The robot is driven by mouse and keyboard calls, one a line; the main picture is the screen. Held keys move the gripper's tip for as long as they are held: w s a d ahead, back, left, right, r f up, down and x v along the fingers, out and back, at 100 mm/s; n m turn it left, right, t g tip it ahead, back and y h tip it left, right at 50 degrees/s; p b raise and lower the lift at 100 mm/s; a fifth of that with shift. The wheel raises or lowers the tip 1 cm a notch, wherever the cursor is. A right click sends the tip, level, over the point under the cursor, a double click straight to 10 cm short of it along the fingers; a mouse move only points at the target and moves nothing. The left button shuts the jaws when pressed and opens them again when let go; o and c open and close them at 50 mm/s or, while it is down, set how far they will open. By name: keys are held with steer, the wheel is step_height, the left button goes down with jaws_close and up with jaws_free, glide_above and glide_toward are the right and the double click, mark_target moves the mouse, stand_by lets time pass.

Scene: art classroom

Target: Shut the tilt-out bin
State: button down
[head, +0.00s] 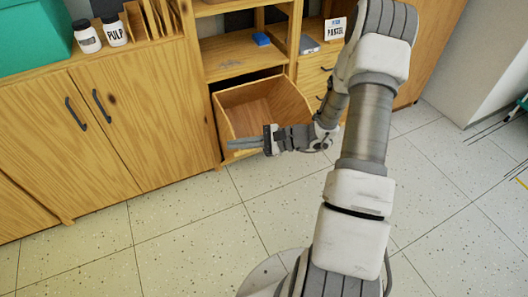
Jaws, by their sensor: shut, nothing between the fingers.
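The tilt-out bin (296,101) is a wooden box in the lower middle of the wooden cabinet. It is tilted out, and its open top shows the empty inside. My gripper (230,144) is shut and empty. It points left across the front of the bin, and my arm comes from the right. The gripper and wrist hide part of the bin's front panel. I cannot tell whether the gripper touches the panel.
Wooden double doors (85,135) with dark handles are closed left of the bin. Open shelves above hold a blue block (261,39). Drawers (312,75) are on the right. White jars (114,32) and a green box (32,36) stand on top. The tiled floor (170,245) in front is clear.

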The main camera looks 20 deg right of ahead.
steer(key=s+d+f+m+t+h+p, duration=0.15)
steer(key=d+f+m+t+h, duration=0.35)
steer(key=d+f+m+h, duration=0.5)
steer(key=s+d+f+m+t+h+p, duration=0.1)
steer(key=d+f+m+t+h+p, duration=0.2)
steer(key=f+m, duration=0.75)
steer(key=w+f+n+t+b, duration=0.1)
steer(key=w+b, duration=0.4)
steer(key=w, duration=0.7)
steer(key=shift+w+f+n, duration=0.35)
steer(key=shift+f+n, duration=0.05)
steer(key=shift+n, duration=0.15)
steer(key=shift+a, duration=0.1)
